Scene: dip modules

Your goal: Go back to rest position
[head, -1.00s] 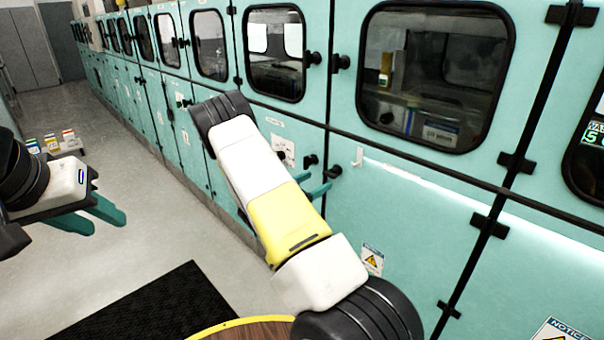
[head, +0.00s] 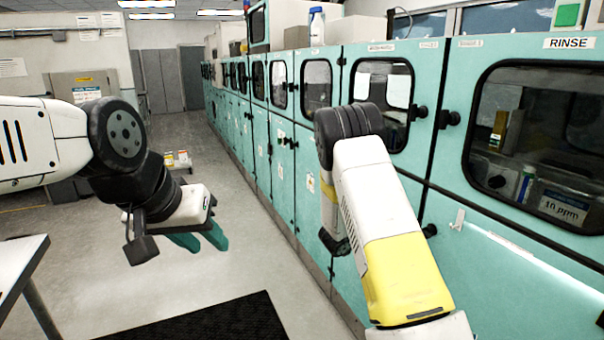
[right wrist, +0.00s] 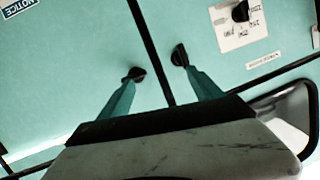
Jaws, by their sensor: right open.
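My left gripper (head: 208,243) hangs over the open floor at the left of the head view. Its two teal fingers point right, stand apart and hold nothing. My right arm reaches up the middle of the head view in front of the cabinets, and its fingers are hidden there. In the right wrist view my right gripper (right wrist: 162,90) is open and empty. Its fingers point at teal cabinet doors (right wrist: 75,60), with a black latch (right wrist: 133,75) by one fingertip and another black latch (right wrist: 180,55) by the other. Contact cannot be told.
A long row of teal cabinets (head: 285,170) with windows runs along the right. A table (head: 22,262) edges in at lower left. A black mat (head: 225,318) lies on the floor. Small boxes (head: 177,158) stand beyond my left gripper. The grey floor between is clear.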

